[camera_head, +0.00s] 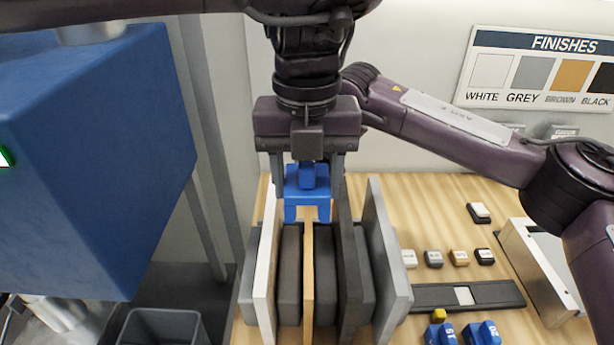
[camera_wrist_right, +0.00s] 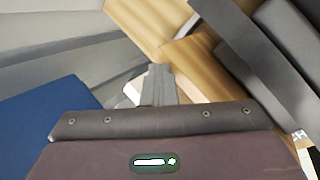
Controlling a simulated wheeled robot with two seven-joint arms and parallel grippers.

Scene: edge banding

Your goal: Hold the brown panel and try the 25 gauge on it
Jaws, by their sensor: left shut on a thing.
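My left gripper (camera_head: 308,182), in the middle of the head view, is shut on a blue forked gauge (camera_head: 307,205), held with its legs down. No number on it is readable. The brown panel (camera_head: 308,290) stands on edge in the rack directly below, its top edge in line with the gap between the legs. I cannot tell whether they touch. My right arm comes in from the right, and its gripper is hidden behind the left one. In the right wrist view, the right gripper (camera_wrist_right: 152,85) shows grey fingers close together; its grip is unclear.
A white panel (camera_head: 264,280) and grey panel (camera_head: 384,265) stand beside the brown one, with dark panels and grey rack blocks between. Two blue gauges (camera_head: 440,334) (camera_head: 482,333) lie at the front right. A blue cabinet (camera_head: 95,160) fills the left; a grey bin (camera_head: 160,318) stands below.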

